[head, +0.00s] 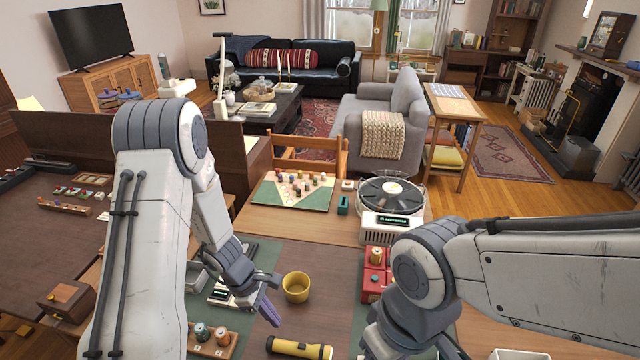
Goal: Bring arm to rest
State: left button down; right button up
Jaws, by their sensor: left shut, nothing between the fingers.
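My left arm (150,240) comes in from the left and bends down over the near table. Its gripper (269,310) has purple-grey fingers that are shut and empty, pointing down just left of a yellow cup (296,287). My right arm (540,280) reaches in from the right and bends down at the bottom edge. The fingers of my right gripper are outside the picture.
A yellow flashlight (299,348) lies below the left gripper. A wooden holder (214,342) with small spools stands to its left. A red box (374,284) and a turntable (391,195) are at the right. A game board (293,192) lies farther back.

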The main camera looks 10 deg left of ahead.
pick_arm(q)
jog(key=s+d+r+m+g, duration=0.1)
jog(key=s+d+r+m, duration=0.2)
jog(key=d+r+m, duration=0.3)
jog(key=s+d+r+m, duration=0.3)
jog(key=d+r+m, duration=0.2)
jog(key=r, duration=0.2)
jog(key=s+d+r+m+t+y, duration=0.1)
jog(key=s+r+m+y, duration=0.2)
jog(key=s+r+m, duration=0.5)
jog(key=s+m, duration=0.4)
jog(key=m, duration=0.1)
jog(key=shift+s+r+m+b, duration=0.25)
jog(key=shift+r+m+b, duration=0.05)
jog(key=shift+r+m, duration=0.1)
